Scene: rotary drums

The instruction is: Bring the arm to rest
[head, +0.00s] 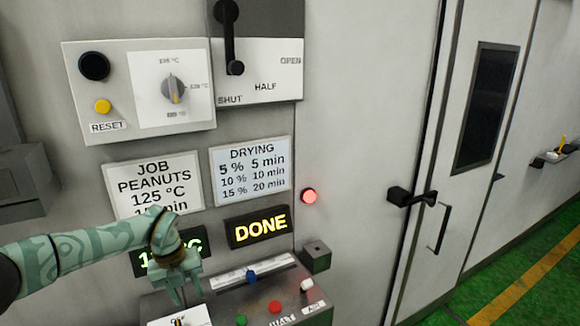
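My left arm (85,255) comes in from the left, in front of the grey control panel. Its gripper (182,290) points down above the lower console, and its two fingers look apart with nothing seen between them. The arm and gripper hide part of a green-lit display (195,244) and the bottom of the job card (152,180), which reads peanuts, 125 °C. My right gripper is out of view.
The sloping console has a blue slider (251,275), a green button (240,320) and a red button (275,306). A lit display (259,228) reads DONE beside a red lamp (309,196). Above are a temperature knob (174,88) and a lever (230,40). A door handle (412,197) sticks out right.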

